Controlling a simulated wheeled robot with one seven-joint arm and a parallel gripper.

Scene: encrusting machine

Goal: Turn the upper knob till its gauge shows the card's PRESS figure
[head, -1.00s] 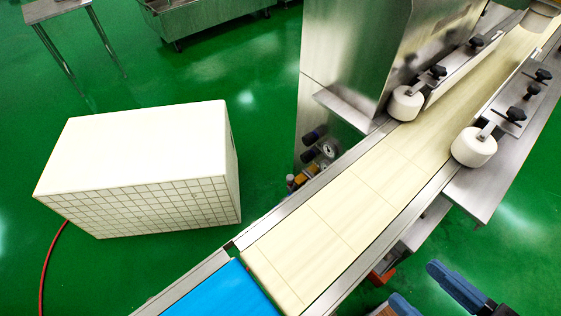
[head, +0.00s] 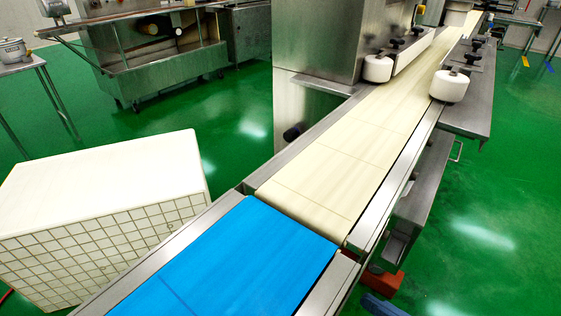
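A dark knob (head: 293,132) sticks out from the steel side of the machine (head: 315,105), just above the conveyor's left rail. It is the only knob I can see on that side; whatever lies below it is hidden behind the rail. No gauge face or card can be made out in the current view. The rest of the gripper is out of the picture.
The conveyor, with a blue belt (head: 225,262) in front and a cream belt (head: 345,165) behind, runs up to the machine. A white tiled block (head: 105,185) stands at left. Steel equipment (head: 160,60) stands behind. Green floor is open between block and machine.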

